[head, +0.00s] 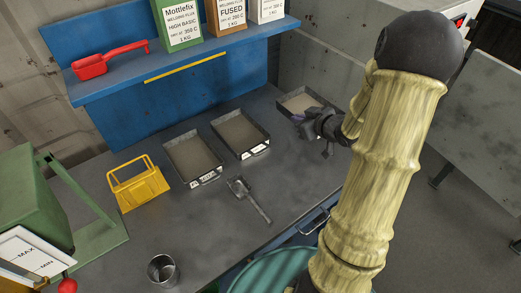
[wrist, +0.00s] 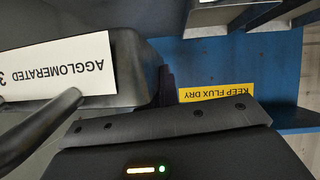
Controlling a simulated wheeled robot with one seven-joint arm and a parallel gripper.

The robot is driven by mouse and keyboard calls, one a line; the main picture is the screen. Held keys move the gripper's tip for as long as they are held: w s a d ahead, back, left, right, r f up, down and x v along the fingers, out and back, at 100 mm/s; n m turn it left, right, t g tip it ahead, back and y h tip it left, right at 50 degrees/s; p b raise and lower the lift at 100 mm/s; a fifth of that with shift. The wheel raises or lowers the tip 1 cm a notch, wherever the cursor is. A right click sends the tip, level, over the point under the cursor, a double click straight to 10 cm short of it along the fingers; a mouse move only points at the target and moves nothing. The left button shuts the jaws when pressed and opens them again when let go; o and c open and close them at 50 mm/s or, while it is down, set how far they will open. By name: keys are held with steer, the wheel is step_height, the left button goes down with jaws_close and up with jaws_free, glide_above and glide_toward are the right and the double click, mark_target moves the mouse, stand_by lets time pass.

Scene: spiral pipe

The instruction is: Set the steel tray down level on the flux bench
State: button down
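A dark steel tray with pale grey contents (head: 299,101) is at the back right of the flux bench (head: 290,195). In the wrist view, a tray with a white "AGGLOMERATED" label (wrist: 60,70) and a dark bar-like handle is close by, upside down in the picture. My gripper (head: 312,125) is at the front right of this tray, touching or very near it. My wrist covers part of the tray's near side. I cannot tell whether the fingers are closed on it, or whether its underside rests on the bench.
Two similar trays stand on the bench, one in the middle (head: 240,133) and one further left (head: 192,158). A scoop (head: 248,198), a yellow holder (head: 139,184) and a metal cup (head: 162,269) are also there. A blue shelf (head: 200,57) with flux boxes overhangs the back.

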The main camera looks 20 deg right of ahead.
steer(key=shift+f+b, duration=0.4)
steer(key=shift+f, duration=2.6)
steer(key=shift+f, duration=1.85)
steer(key=shift+f, duration=0.2)
steer(key=c, duration=1.7)
jaws_free()
steer(key=shift+r, duration=0.2)
steer(key=v, duration=1.2)
steer(key=shift+s+f, duration=0.15)
